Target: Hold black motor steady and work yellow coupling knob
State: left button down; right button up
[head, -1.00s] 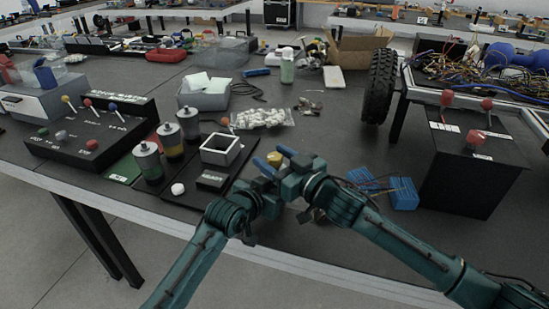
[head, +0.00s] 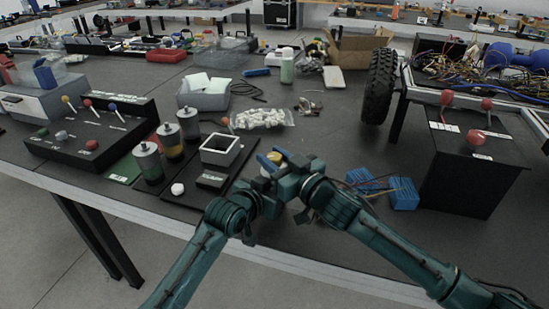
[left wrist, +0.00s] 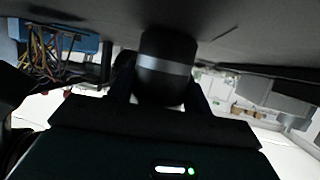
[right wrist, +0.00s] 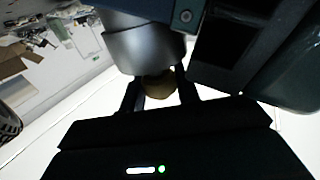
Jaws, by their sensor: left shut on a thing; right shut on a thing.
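The black motor (left wrist: 166,82), a dark cylinder with a silver band, sits between the fingers of my left gripper (left wrist: 158,98) in the left wrist view. My left gripper is shut on it. The yellow coupling knob (right wrist: 158,84) is between the fingertips of my right gripper (right wrist: 160,94), below a silver cylinder (right wrist: 138,46) in the right wrist view. My right gripper is shut on the knob. In the head view a bit of the yellow knob (head: 268,170) shows at the right gripper (head: 277,163); the motor is hidden by the arms.
A black base with a square white-rimmed box (head: 220,150) and grey-capped jars (head: 148,162) stand left of my grippers. Blue blocks (head: 403,193) and a black box with red knobs (head: 475,170) are to the right. A tyre (head: 380,86) stands behind.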

jog(key=shift+m+t+h, duration=0.5)
jog(key=shift+h, duration=0.2)
jog(key=o, duration=1)
jog(key=v, duration=1.2)
jog(key=shift+c, duration=0.3)
